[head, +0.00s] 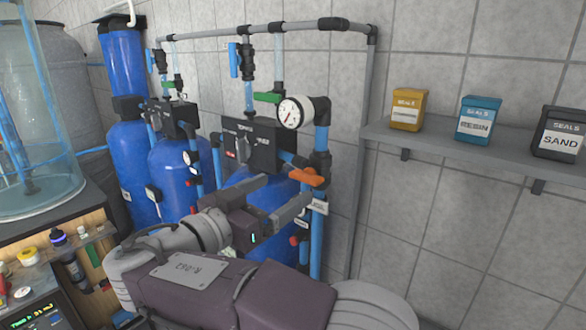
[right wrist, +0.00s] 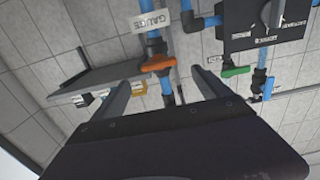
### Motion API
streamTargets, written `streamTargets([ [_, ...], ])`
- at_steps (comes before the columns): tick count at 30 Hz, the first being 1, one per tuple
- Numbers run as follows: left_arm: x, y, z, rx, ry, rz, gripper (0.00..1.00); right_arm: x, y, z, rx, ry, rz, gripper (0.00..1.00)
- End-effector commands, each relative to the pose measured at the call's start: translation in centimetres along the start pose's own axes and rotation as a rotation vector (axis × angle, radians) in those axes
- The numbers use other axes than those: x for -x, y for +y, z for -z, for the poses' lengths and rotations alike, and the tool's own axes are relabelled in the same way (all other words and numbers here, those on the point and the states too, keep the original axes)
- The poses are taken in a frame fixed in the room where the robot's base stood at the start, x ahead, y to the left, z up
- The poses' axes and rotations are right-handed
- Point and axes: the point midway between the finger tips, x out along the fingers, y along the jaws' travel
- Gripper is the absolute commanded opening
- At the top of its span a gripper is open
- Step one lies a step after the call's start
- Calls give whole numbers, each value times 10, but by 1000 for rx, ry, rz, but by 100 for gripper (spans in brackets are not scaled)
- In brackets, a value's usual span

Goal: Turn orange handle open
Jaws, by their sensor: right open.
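The orange handle (head: 306,177) sits on the blue vertical pipe below the pressure gauge, right of the blue tanks. It lies roughly crosswise to the pipe. My right gripper (head: 288,187) is open, with its two fingers reaching toward the handle from the lower left and nothing between them. In the right wrist view the orange handle (right wrist: 158,64) shows beyond the fingertips, in the gap between the fingers (right wrist: 161,78). I see no clear contact. My left gripper is not in view.
A round gauge (head: 295,112) and a green handle (head: 267,97) are above the orange handle. Blue tanks (head: 181,172) stand to the left. A wall shelf (head: 470,150) with yellow, blue and black boxes is on the right. The tiled wall below the shelf is clear.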

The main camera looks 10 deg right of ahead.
Motion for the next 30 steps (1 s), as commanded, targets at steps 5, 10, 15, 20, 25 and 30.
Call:
streamTargets([
  [5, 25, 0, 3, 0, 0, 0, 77, -35, 2, 8, 5, -1, -6, 87],
  [10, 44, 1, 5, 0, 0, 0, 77, -68, 2, 6, 7, -2, -5, 87],
  [15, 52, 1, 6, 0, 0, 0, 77, -85, 1, 2, 6, -3, -2, 87],
  [20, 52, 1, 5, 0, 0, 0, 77, -88, 0, -1, 5, -3, 0, 87],
  [25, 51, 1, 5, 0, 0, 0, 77, -87, 0, -1, 5, -3, 0, 71],
  [30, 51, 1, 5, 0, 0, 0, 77, -87, 0, -1, 5, -3, 0, 25],
])
